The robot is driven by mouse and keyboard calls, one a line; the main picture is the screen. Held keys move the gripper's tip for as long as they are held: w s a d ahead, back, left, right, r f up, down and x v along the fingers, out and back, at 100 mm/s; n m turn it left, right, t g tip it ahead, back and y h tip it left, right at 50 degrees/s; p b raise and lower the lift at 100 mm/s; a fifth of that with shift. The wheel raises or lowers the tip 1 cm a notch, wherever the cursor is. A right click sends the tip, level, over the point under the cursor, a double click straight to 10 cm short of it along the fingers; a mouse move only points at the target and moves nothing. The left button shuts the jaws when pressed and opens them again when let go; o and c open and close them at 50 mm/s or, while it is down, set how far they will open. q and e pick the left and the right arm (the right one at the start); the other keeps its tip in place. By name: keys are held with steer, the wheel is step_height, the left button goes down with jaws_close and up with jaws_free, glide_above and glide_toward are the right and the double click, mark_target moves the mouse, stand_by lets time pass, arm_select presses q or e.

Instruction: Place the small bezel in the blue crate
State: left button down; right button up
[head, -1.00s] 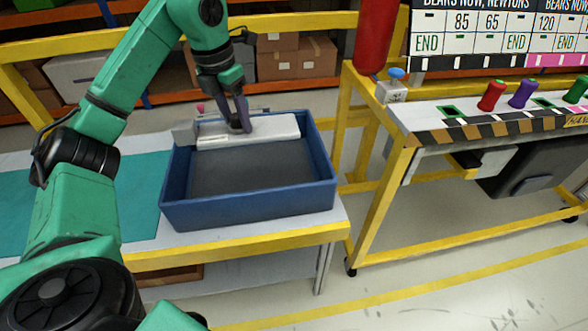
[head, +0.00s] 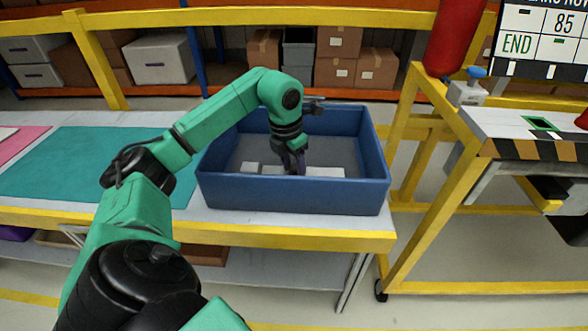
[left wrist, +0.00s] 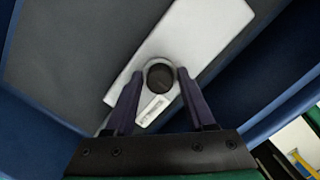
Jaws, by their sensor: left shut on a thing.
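The small bezel (head: 325,172) is a pale grey, elongated piece low inside the blue crate (head: 290,194), near its front wall. That wall hides its lower edge, so I cannot tell whether it touches the floor. My left gripper (head: 294,170) reaches down into the crate and is shut on the bezel. The crate's blue wall (left wrist: 40,95) also shows there. My right gripper is out of view.
The crate stands at the right end of a yellow-edged table, beside a teal mat (head: 90,160). A yellow-framed station with a red cylinder (head: 455,38) stands to the right. Shelves with cardboard boxes (head: 340,41) are behind. The crate's back floor is clear.

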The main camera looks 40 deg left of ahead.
arm_select(q)
steer(key=shift+c, duration=1.2)
jaws_free()
step_height(320, 180, up, 12)
steer(key=s+p, duration=0.1)
steer(key=p, duration=0.1)
steer(key=shift+s+p, duration=0.3)
steer(key=shift+s, duration=0.1)
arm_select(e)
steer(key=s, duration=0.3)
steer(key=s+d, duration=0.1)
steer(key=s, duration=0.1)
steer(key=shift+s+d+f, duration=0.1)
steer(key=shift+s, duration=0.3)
arm_select(q)
steer(key=shift+a+r, duration=0.1)
steer(key=shift+r, duration=0.05)
